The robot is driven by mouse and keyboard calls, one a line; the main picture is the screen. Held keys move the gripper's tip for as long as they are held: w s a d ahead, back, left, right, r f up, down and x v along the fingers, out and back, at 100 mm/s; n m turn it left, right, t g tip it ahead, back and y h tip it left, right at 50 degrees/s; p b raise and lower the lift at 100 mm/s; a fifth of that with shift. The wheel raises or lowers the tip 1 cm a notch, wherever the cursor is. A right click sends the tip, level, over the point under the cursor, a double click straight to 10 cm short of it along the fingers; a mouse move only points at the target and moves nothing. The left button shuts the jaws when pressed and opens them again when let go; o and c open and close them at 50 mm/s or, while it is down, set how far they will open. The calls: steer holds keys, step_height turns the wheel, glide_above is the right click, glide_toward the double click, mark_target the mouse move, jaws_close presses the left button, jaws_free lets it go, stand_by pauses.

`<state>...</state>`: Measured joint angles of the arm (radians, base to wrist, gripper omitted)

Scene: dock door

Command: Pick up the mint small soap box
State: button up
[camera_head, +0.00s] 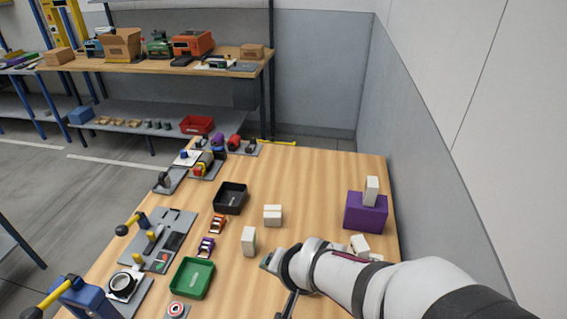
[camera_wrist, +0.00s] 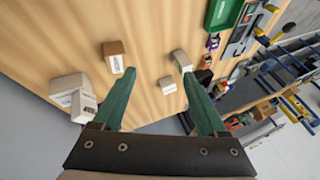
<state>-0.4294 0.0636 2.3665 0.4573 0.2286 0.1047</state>
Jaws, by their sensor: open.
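Several small pale boxes stand on the wooden table; none reads clearly as mint. An upright whitish box with a greenish edge (camera_head: 249,240) stands left of my gripper (camera_head: 272,268) in the head view. What looks like the same box shows in the wrist view (camera_wrist: 180,62), by the right fingertip. My open gripper (camera_wrist: 160,75) has teal fingers with nothing between them. I cannot tell which is the soap box.
A pair of white boxes (camera_head: 272,215) stands behind the greenish-edged box. A purple box (camera_head: 365,212) at right carries a white box (camera_head: 371,190). A green tray (camera_head: 192,278), black tray (camera_head: 230,198) and toy cars (camera_head: 206,247) lie left. A wall runs along the right.

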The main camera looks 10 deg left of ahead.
mark_target(251, 232)
steer(key=w+a+f+n+t+h, duration=0.1)
steer(key=w+a+f+t, duration=0.1)
steer(key=a+f, duration=0.1)
steer(key=w+a+f+n+t, duration=0.1)
steer(key=w+a+f+t, duration=0.1)
steer(key=a+f+t, duration=0.1)
steer(key=w+a+f+n+t+h, duration=0.1)
steer(key=w+a+f+t, duration=0.1)
steer(key=a+f+t, duration=0.1)
steer(key=shift+a+f+h, duration=0.3)
steer(key=shift+a+f, duration=0.5)
steer(key=shift+a, duration=0.25)
steer(key=x, duration=1)
steer(key=r+x, duration=0.1)
steer(key=x, duration=0.4)
steer(key=shift+w+a, duration=0.3)
steer(key=shift+a, duration=0.05)
jaws_close()
